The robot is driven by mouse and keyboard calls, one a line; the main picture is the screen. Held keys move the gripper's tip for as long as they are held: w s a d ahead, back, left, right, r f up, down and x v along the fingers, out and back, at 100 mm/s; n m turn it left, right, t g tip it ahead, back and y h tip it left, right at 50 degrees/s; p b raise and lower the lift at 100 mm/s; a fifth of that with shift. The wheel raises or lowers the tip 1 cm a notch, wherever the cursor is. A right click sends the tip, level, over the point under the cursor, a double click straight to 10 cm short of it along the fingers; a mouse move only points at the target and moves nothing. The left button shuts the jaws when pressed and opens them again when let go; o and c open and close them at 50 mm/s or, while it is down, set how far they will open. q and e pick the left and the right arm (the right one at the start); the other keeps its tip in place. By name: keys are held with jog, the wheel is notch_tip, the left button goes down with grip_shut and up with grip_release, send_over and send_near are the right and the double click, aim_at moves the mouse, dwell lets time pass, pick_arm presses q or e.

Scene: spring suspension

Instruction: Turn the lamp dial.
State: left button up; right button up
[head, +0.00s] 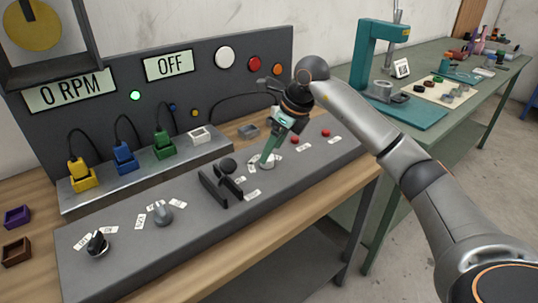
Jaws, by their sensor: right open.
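Several controls stand on the sloped grey panel, and their labels are too small to read surely, so I cannot tell which is the lamp dial. A black knob (97,244) is at the near left. A grey knob (162,213) is right of it. A pale round dial (253,162) with white labels around it is farther right, partly hidden by my right gripper (266,160). That gripper points down at this dial with its green fingers open. Whether the fingers touch the dial or straddle it, I cannot tell. My left gripper is not in view.
Behind are an upright board with "0 RPM" and "OFF" displays (168,65) and coloured plugs (124,157). A green workbench (440,125) stands at right.

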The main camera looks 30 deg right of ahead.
jog(key=shift+x, duration=1.5)
jog(key=shift+r, duration=0.1)
jog(key=shift+c, duration=0.3)
grip_shut()
